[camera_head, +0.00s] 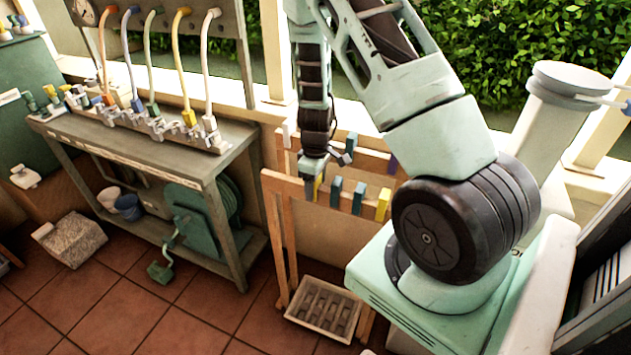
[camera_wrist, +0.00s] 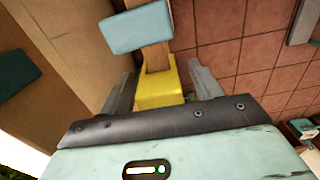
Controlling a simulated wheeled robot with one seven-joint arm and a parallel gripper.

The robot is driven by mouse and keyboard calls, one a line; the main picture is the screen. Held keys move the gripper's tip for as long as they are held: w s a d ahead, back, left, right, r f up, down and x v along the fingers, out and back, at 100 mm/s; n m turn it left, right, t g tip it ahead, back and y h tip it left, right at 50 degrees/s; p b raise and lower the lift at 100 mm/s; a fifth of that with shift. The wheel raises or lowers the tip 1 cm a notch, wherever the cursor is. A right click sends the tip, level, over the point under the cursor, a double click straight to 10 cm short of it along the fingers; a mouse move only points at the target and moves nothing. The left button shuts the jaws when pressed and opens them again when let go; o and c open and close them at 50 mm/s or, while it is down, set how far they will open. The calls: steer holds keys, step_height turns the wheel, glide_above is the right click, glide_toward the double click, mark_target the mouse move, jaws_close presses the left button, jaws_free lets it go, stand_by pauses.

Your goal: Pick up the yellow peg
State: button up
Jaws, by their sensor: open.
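A yellow peg (camera_wrist: 158,90) is on a wooden rail and shows between the two fingers of my gripper (camera_wrist: 162,84) in the wrist view. The fingers are open, one on each side of it, with a gap visible at the right; I cannot tell if the left finger touches. In the head view my gripper (camera_head: 312,180) points down over the left part of the rack's front rail, and this yellow peg (camera_head: 318,186) is partly hidden by it. A second yellow peg (camera_head: 383,204) sits at the right end of the same rail.
Two blue pegs (camera_head: 336,189) (camera_head: 358,197) stand between the yellow ones; a blue peg (camera_wrist: 137,27) shows close by in the wrist view. The back rail holds more pegs. A tray (camera_head: 325,309) lies below. A workbench (camera_head: 190,155) with hoses stands at left.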

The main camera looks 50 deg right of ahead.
steer(key=shift+f, duration=0.45)
steer(key=c, duration=1)
steer(key=shift+c, duration=0.2)
steer(key=shift+r, duration=0.1)
